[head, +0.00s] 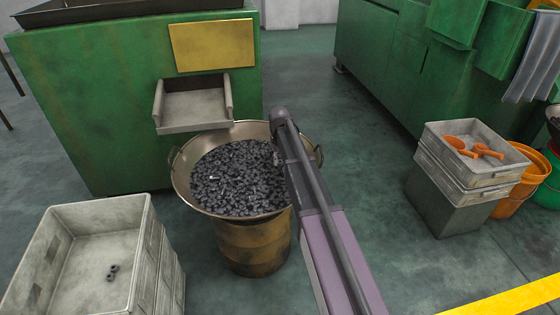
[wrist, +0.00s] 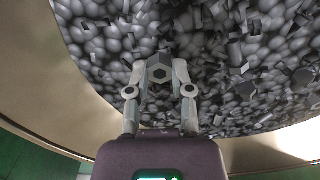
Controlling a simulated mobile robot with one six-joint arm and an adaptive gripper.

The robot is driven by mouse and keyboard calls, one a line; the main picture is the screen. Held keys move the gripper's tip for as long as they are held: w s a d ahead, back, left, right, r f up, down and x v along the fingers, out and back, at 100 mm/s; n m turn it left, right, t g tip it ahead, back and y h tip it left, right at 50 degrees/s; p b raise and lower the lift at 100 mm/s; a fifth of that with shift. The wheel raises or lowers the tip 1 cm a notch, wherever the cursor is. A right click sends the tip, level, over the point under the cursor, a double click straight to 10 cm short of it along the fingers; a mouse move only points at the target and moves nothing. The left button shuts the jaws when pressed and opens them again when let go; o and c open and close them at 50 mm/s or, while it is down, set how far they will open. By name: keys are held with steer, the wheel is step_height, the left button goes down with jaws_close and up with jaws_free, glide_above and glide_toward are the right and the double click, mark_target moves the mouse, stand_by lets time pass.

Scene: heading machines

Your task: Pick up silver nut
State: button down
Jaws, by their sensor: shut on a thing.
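A silver hexagonal nut (wrist: 159,73) sits between the two fingertips of my gripper (wrist: 159,70) in the wrist view. The fingers are closed on its sides. Behind it the wide metal pan (wrist: 30,75) is full of dark grey nuts (wrist: 235,70), and my gripper is over this pile. In the head view the pan (head: 181,187) stands on a rusty drum (head: 255,250), with the pile of nuts (head: 235,180) in it. My arm reaches over the pan's right side there and hides my gripper and the held nut.
A green machine (head: 110,110) with a metal chute (head: 195,108) stands behind the pan. A grey crate (head: 75,265) with a few small dark parts is at the lower left. Stacked grey bins (head: 460,190) with orange scoops (head: 487,151) stand at right. Open floor lies between.

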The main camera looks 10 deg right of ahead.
mark_target(280, 162)
steer(key=shift+r+p, duration=4.25)
steer(key=shift+r, duration=0.25)
